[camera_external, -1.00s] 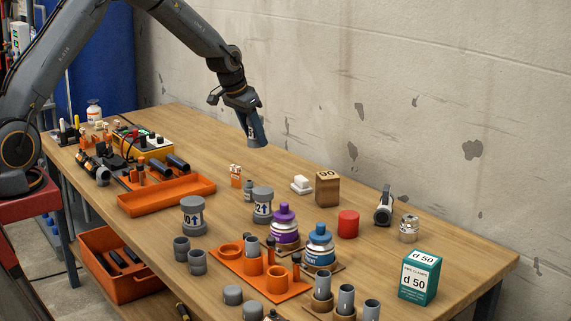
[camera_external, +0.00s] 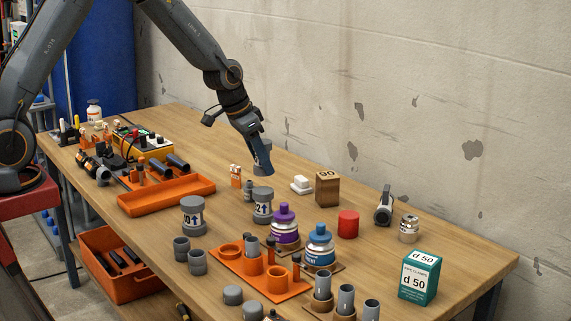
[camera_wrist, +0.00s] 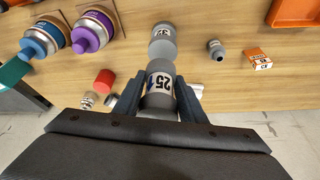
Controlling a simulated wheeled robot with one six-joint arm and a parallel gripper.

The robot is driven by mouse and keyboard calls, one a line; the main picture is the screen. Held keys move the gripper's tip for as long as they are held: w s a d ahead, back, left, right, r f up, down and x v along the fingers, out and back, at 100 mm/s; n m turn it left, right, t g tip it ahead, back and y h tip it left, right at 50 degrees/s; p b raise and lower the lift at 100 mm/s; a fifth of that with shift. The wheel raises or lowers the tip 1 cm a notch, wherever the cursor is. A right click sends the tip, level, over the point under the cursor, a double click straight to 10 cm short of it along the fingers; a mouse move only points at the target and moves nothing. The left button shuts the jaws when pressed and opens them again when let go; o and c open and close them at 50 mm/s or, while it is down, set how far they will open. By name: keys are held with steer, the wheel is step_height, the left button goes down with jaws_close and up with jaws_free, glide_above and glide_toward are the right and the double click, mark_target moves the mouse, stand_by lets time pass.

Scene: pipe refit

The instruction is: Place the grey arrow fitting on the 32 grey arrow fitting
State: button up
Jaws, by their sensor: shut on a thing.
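My gripper (camera_external: 262,168) is shut on a grey fitting marked 25 with an arrow, which shows clearly between the fingers in the wrist view (camera_wrist: 159,85). In the outside view the fingers partly hide it. The grey fitting with a label ending in 2 and an up arrow (camera_external: 262,206) stands upright on the table, below my gripper. In the wrist view that fitting (camera_wrist: 162,44) shows just past the held one, its label partly cut off. The held fitting is above the table, apart from the standing one.
Purple-capped (camera_external: 284,226) and blue-capped (camera_external: 320,246) bottles stand close in front. A small grey fitting (camera_external: 248,189) and an orange box (camera_external: 235,175) are near the standing fitting's left. A grey arrow fitting marked 40 (camera_external: 193,216) stands further left.

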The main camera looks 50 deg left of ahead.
mark_target(262, 176)
steer(key=shift+f, duration=2.1)
steer(key=shift+f, duration=0.2)
steer(key=o, duration=1.1)
steer(key=shift+r, duration=0.2)
steer(key=shift+r, duration=0.25)
steer(key=b+v, duration=0.2)
steer(key=v, duration=0.9)
steer(key=s+a+f+n+g, duration=0.1)
steer(key=s+a+f, duration=0.1)
steer(key=s, duration=0.6)
steer(key=s+a+f+n+g, duration=0.1)
steer(key=s+a+f, duration=0.1)
steer(key=s, duration=0.6)
steer(key=s+a+f+n+g+y, duration=0.1)
steer(key=s+a+f, duration=0.1)
steer(key=s, duration=0.7)
steer(key=shift+f, duration=0.6)
